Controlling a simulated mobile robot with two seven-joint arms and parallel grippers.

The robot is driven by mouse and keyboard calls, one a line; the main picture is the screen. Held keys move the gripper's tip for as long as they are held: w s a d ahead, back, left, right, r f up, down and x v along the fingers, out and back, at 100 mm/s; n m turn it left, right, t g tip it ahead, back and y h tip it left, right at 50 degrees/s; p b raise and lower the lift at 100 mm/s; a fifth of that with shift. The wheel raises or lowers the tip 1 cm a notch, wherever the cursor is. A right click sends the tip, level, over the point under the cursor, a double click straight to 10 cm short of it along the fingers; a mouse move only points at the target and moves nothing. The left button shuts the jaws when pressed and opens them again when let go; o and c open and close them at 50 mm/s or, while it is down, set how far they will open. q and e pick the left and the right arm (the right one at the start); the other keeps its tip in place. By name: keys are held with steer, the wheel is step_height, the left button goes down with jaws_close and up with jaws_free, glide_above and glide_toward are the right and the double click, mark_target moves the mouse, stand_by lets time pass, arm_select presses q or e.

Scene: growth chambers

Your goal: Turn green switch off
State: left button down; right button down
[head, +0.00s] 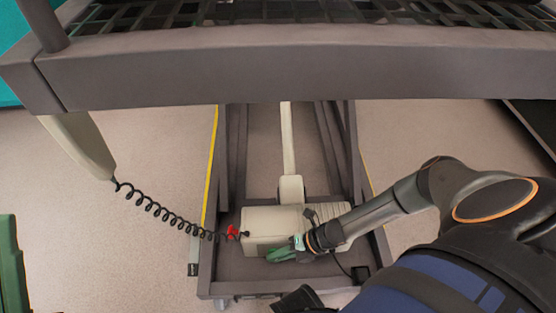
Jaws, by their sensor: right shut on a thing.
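A pale box (272,222) sits low on the dark wheeled frame under the bench. My right gripper (290,251) reaches in from the right to the front of this box, near its lower edge. It is shut at a small green part, which I take to be the green switch (280,255). The fingers and arm hide much of that spot, so the switch's position cannot be told.
A grey bench edge (300,75) crosses the top, with a mesh surface behind it. A black coiled cord (165,212) runs from a pale handle (80,145) to near a red part (232,232) beside the box. Open floor (130,270) lies left.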

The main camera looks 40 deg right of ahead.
steer(key=h+p, duration=0.1)
steer(key=p, duration=0.1)
steer(key=r+g+p, duration=0.1)
steer(key=shift+w+a+h+p, duration=0.15)
steer(key=shift+a+h+p, duration=0.1)
steer(key=shift+h+p, duration=0.15)
steer(key=shift+w+g+h+p, duration=0.1)
steer(key=shift+g+h+p, duration=0.3)
steer(key=shift+h+p, duration=0.15)
steer(key=shift+w+a+f+g+h, duration=0.1)
steer(key=shift+a+f+g+h, duration=0.05)
steer(key=shift+g+h, duration=0.35)
steer(key=shift+a+f+g+h+b, duration=0.15)
steer(key=shift+g+h+b, duration=0.25)
steer(key=shift+h+b, duration=0.5)
steer(key=g+h+b, duration=0.1)
steer(key=h+b, duration=0.1)
steer(key=g+h+b, duration=0.1)
steer(key=h+b, duration=0.1)
steer(key=shift+a+f+g, duration=0.2)
steer(key=shift+a+g, duration=0.1)
steer(key=shift+w+a+g+h+b, duration=0.1)
steer(key=shift+a+g+h+b, duration=0.1)
steer(key=shift+g+h+b, duration=0.6)
steer(key=shift+w+g+h+b, duration=0.1)
steer(key=shift+g+h+b, duration=0.3)
steer(key=shift+h+b, duration=0.6)
steer(key=shift+h, duration=0.35)
